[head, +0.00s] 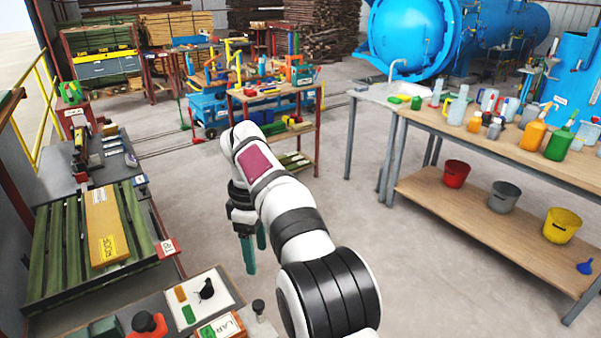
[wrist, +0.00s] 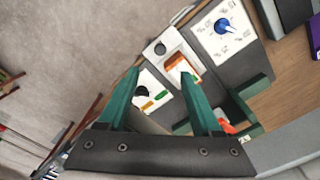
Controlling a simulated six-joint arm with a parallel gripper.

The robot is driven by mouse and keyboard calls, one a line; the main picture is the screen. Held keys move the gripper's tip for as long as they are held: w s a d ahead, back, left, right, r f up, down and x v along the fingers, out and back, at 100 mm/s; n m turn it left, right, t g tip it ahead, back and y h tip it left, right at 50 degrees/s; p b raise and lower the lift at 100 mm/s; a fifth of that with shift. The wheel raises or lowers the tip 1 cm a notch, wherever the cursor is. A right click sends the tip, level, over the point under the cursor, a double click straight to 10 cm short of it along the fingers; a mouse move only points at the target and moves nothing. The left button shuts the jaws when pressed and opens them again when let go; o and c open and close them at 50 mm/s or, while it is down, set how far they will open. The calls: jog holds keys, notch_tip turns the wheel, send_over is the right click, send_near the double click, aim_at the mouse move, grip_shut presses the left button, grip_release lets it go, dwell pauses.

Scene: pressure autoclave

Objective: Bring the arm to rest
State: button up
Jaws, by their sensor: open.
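My gripper (head: 254,252) hangs at the end of my white and black arm in the head view, over the floor just right of the left bench. In the wrist view, my gripper (wrist: 165,88) shows two green fingers spread apart with nothing held between them. Beyond the fingers is a control bench with a white panel carrying a black knob and green and orange pieces (wrist: 152,97). An orange and white block (wrist: 180,64) shows between the fingers near the right one. I cannot tell the exact gap to the bench.
A plank (head: 103,228) lies on green slats. A workbench (head: 480,150) with bottles stands right, buckets below. A tool cart (head: 275,92) and blue autoclave (head: 410,35) stand behind. The middle floor is clear.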

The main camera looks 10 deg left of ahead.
jog(key=s+d+r+m+y, duration=0.1)
jog(key=s+d+r+m, duration=0.2)
jog(key=s+d+m, duration=0.4)
jog(key=s+d+r+m, duration=0.2)
jog(key=s+d+m, duration=0.3)
jog(key=d, duration=0.5)
jog(key=s+d+f+m, duration=0.3)
jog(key=s+m, duration=0.2)
jog(key=s, duration=0.4)
jog(key=s+d+f+m, duration=0.3)
jog(key=s+m, duration=0.3)
jog(key=s, duration=0.3)
jog(key=shift+d+f+y, duration=0.15)
jog(key=shift+f+y, duration=0.25)
jog(key=shift+f, duration=0.25)
jog(key=shift+s, duration=0.1)
